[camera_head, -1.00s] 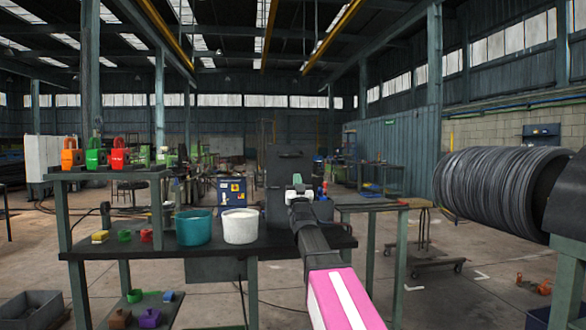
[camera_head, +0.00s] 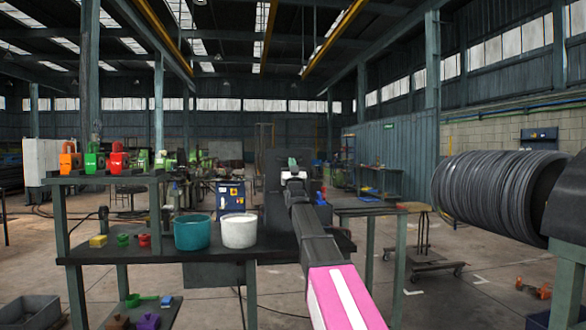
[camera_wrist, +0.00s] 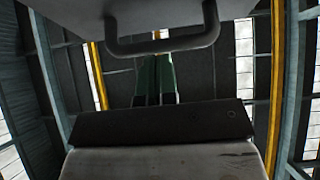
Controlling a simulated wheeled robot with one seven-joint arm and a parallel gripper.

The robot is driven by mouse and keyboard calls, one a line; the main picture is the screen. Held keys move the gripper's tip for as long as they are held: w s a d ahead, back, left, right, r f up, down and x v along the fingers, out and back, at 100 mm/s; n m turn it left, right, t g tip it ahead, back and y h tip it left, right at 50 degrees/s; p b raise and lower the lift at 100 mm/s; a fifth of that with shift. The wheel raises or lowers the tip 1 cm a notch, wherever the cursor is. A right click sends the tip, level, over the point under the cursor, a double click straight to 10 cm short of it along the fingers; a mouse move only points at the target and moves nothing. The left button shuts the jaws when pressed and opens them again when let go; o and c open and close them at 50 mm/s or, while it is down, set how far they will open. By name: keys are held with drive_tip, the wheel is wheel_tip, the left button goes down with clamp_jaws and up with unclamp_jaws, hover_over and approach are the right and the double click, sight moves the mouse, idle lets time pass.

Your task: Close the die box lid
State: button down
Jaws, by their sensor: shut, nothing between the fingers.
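The die box (camera_head: 273,205) appears as a dark box at the back of the bench, partly hidden behind my arm. Its lid stands raised as a dark upright panel. In the wrist view a grey panel that looks like the lid (camera_wrist: 75,10) fills the top, with a dark bar handle (camera_wrist: 160,46). My gripper (camera_head: 292,161) is in front of the upright panel, its green fingers shut and empty. In the wrist view my gripper (camera_wrist: 155,58) has its fingertips just below the handle in the picture. I cannot tell whether they touch it.
A teal bucket (camera_head: 193,233) and a white bucket (camera_head: 238,231) stand on the bench left of my arm. Padlock-shaped blocks (camera_head: 93,160) stand on the left shelf. A large coiled drum (camera_head: 490,195) is at right. The air above the bench is open.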

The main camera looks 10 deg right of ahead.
sight(289, 155)
drive_tip(key=shift+w, duration=0.15)
drive_tip(key=w+r+g, duration=0.1)
drive_tip(key=w+g, duration=0.1)
drive_tip(key=w+r+g, duration=0.1)
drive_tip(key=w+g, duration=0.1)
drive_tip(key=w, duration=0.1)
drive_tip(key=w+r+g, duration=0.2)
drive_tip(key=w+g, duration=0.1)
drive_tip(key=shift+w+g, duration=0.3)
drive_tip(key=shift+w, duration=0.5)
drive_tip(key=w+f+g, duration=0.5)
drive_tip(key=w+g, duration=0.1)
drive_tip(key=w, duration=0.2)
drive_tip(key=w+f+g, duration=0.5)
drive_tip(key=w+g, duration=0.1)
drive_tip(key=w, duration=0.2)
drive_tip(key=shift+w, duration=0.4)
drive_tip(key=shift+f, duration=0.1)
